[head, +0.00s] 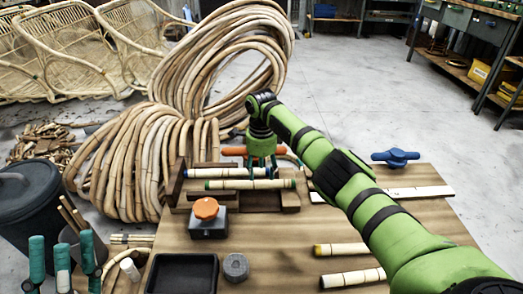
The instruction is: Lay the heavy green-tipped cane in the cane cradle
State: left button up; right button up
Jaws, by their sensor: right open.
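The cane cradle (291,200) is a dark wooden frame at the back left of the bench. The green-tipped cane (235,184) lies level across the front of the cradle, both green ends showing. A blue-tipped cane (222,172) lies just behind it, roughly parallel. My right gripper (262,172) points down over the cradle, with its fingers open. Its fingertips are close to the two canes; I cannot tell whether they touch either one. My left gripper is not in view.
An orange-knobbed block (208,222), a black tray (182,272) and a grey round weight (236,267) stand in front of the cradle. The middle bench is clear.

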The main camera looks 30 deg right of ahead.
aim_at(261, 183)
pick_arm(q)
jog(key=w+a+f+n+g+y+p, duration=0.1)
jog(key=w+f+n+g+y, duration=0.1)
jog(key=w+f+g+y, duration=0.3)
jog(key=shift+w+f+n+y+p, duration=0.3)
jog(key=shift+w+f+y, duration=0.65)
jog(key=shift+f, duration=1.3)
pick_arm(e)
notch_tip(261, 183, up, 6)
jog(key=shift+r, duration=0.25)
